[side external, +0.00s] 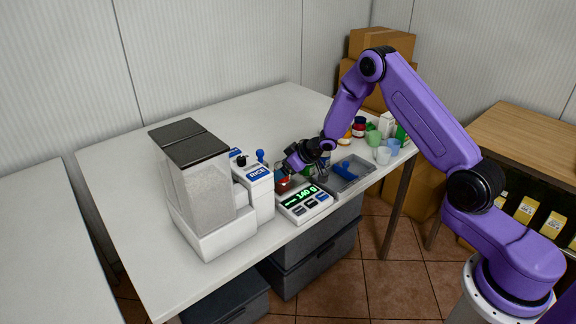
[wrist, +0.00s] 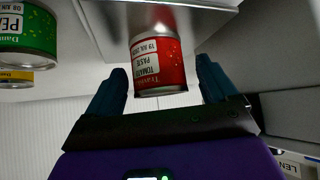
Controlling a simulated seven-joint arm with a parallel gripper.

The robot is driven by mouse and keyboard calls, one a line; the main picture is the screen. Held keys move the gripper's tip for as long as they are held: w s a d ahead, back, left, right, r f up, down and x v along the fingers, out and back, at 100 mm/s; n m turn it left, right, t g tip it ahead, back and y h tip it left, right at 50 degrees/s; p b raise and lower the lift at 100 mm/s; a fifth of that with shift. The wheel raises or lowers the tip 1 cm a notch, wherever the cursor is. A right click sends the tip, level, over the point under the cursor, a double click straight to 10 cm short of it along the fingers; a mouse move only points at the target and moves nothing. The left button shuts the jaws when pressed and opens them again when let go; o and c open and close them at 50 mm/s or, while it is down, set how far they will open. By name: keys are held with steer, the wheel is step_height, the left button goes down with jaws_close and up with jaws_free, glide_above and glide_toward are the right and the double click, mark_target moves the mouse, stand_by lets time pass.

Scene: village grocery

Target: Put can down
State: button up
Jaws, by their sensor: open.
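A red tomato paste can (wrist: 158,62) stands on the metal pan of the scale (side external: 304,203), which shows 140 g in green digits. The wrist view appears upside down, so the pan (wrist: 150,17) is at its top. My gripper (wrist: 160,78) is open, with one dark blue finger on each side of the can and a visible gap on both sides. In the side view, my gripper (side external: 285,170) is at the pan and the red can (side external: 282,185) is partly hidden by it.
A green can (wrist: 27,32) and a yellow-labelled can (wrist: 16,78) are beside it in the wrist view. A grey tray (side external: 352,184) with a blue scoop (side external: 345,171) lies right. Cups (side external: 383,155) stand beyond.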

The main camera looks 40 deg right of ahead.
steer(key=v, duration=1.2)
steer(key=s+a+r+n+g+h, duration=0.1)
steer(key=s+a+r+n, duration=0.15)
steer(key=s+a, duration=0.35)
steer(key=s+a+r+n+g+h, duration=0.1)
steer(key=s+a+r+g, duration=0.1)
steer(key=s+a+r, duration=0.45)
steer(key=s+d+n+g, duration=0.1)
steer(key=s+n+g, duration=0.1)
steer(key=s, duration=1.1)
steer(key=s+d+r+n+g+h, duration=0.1)
steer(key=s+n+g, duration=0.1)
steer(key=s, duration=1.2)
steer(key=shift+s+d+g, duration=0.25)
steer(key=shift+d+g, duration=0.15)
steer(key=shift+g, duration=0.1)
